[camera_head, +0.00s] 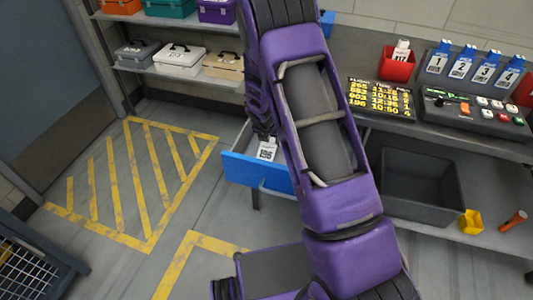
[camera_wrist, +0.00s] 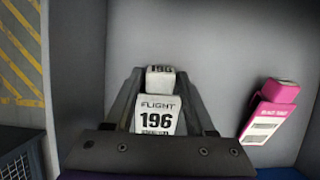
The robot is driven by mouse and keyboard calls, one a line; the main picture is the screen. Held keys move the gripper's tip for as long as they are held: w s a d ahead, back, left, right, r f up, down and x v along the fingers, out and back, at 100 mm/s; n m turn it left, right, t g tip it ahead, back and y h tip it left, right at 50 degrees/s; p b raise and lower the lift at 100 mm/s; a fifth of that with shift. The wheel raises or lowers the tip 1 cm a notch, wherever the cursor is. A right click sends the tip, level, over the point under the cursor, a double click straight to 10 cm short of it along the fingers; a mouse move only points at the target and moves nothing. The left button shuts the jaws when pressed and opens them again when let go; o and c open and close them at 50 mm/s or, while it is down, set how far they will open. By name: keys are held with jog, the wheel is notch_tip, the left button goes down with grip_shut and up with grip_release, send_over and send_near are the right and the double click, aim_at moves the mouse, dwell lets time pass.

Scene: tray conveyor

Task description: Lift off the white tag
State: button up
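The white tag (camera_wrist: 157,116) reads FLIGHT 196 and has a small white head at its far end. It lies in the open blue drawer (camera_head: 256,171), and its 196 face also shows in the head view (camera_head: 267,151). My gripper (camera_wrist: 160,78) reaches into the drawer, with one grey finger along each side of the tag's head. The fingers are very close to the head, but whether they touch it is unclear. In the head view my purple arm hides much of the drawer and gripper.
A pink tag (camera_wrist: 267,117) lies to the right in the same drawer, near its wall. A grey bin (camera_head: 420,190) stands on the lower shelf at right. A panel with several blue numbered tags (camera_head: 461,68) and a red holder (camera_head: 397,66) stand on the worktop.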

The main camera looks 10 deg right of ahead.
grip_shut()
notch_tip(320, 180, up, 10)
jog(key=p, duration=0.2)
jog(key=shift+p, duration=0.3)
dwell(0.3)
notch_tip(320, 180, up, 7)
jog(key=p, duration=0.6)
jog(key=shift+f, duration=0.2)
dwell(0.3)
